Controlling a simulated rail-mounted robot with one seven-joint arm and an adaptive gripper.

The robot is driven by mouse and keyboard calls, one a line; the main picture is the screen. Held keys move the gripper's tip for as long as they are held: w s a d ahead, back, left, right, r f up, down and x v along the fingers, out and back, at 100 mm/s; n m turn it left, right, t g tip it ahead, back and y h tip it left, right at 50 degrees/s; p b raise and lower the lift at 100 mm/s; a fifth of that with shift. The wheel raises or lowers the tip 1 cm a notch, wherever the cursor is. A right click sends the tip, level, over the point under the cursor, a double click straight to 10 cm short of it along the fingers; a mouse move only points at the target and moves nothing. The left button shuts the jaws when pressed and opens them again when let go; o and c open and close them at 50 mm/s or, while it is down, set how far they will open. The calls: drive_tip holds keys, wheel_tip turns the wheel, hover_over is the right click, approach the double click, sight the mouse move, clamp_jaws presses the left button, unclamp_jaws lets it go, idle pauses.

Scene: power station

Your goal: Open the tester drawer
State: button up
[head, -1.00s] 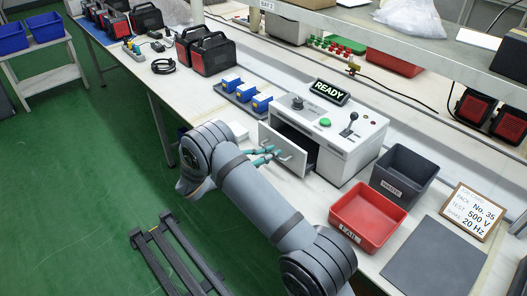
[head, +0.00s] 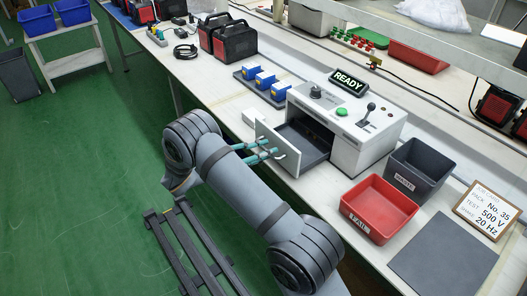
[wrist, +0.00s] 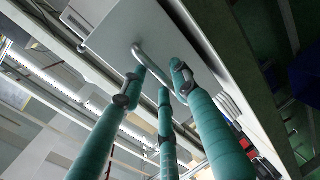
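The tester (head: 366,151) is a white-grey box on the bench, with a green button, a knob, a lever and a READY display (head: 348,82) on top. Its drawer (head: 312,151) is pulled well out, and the dark inside shows behind the pale front panel (head: 268,132). My gripper (head: 277,152) has teal fingers and is at the outer face of that panel. In the wrist view, the fingers (wrist: 160,80) close around the bent metal handle (wrist: 153,63) of the drawer. The exact finger contact is partly hidden.
A red FAIL bin (head: 378,207) and a dark WASTE bin (head: 418,170) stand right of the tester, near a grey mat (head: 443,257) and a job card (head: 487,209). A tray with blue-and-white parts (head: 263,82) lies to its left. Green floor is open at left.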

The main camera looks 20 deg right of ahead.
drive_tip(key=shift+o, duration=0.2)
drive_tip(key=v, duration=1.2)
drive_tip(key=x, duration=1.3)
drive_tip(key=shift+w+d, duration=0.1)
drive_tip(key=shift+d, duration=0.1)
drive_tip(key=shift+a, duration=0.1)
